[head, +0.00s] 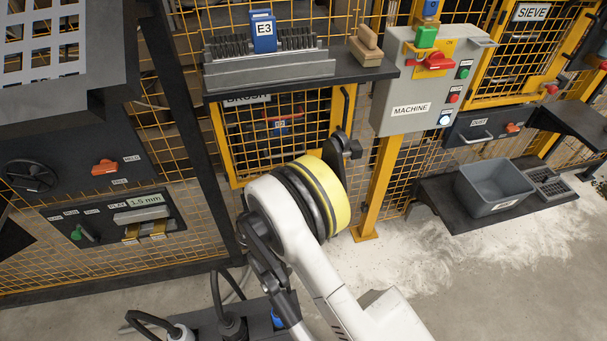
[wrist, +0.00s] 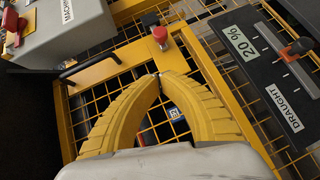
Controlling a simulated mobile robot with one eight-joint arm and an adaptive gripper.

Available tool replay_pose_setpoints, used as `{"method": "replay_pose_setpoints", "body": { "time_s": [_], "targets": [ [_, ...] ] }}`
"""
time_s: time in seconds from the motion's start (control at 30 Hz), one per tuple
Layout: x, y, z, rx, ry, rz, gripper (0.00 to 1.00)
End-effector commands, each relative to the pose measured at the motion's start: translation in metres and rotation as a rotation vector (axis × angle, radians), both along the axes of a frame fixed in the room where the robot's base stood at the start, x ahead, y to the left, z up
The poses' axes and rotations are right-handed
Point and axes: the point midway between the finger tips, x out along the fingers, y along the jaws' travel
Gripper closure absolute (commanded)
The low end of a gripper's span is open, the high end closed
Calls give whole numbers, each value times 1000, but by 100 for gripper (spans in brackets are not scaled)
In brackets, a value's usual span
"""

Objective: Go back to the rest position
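My gripper (wrist: 158,76) shows in the wrist view as two yellow ribbed fingers. They curve inward and their tips meet. In the head view my white arm reaches up from the bottom centre to a wrist with a yellow band, in front of the mesh fence. The fingers cannot be made out there.
A shelf (head: 356,73) carries a brush, a blue E3 block (head: 263,36) and a wooden block (head: 366,50). Right of it is the grey MACHINE box (head: 392,95). A grey bin (head: 492,187) stands on a dark ledge. White powder (head: 440,255) covers the floor. The wrist view shows a DRAUGHT panel (wrist: 275,75).

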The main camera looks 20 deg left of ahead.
Motion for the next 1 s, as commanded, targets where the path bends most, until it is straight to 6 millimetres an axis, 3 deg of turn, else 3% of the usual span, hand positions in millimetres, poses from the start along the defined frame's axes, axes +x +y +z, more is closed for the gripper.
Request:
{"method": "replay_pose_setpoints", "body": {
  "time_s": [0.33, 0.47, 0.57, 0.73, 0.87, 1.0],
  "targets": [
    [2, -2, 2, 2, 3, -4, 100],
    [15, -18, 22, 29, 40, -31, 100],
    [31, -48, 53, 79, 101, -76, 100],
    [45, -120, 113, 206, 223, -167, 100],
    [37, -178, 154, 317, 304, -234, 100],
    [11, -238, 190, 444, 377, -302, 100]
  ]
}}
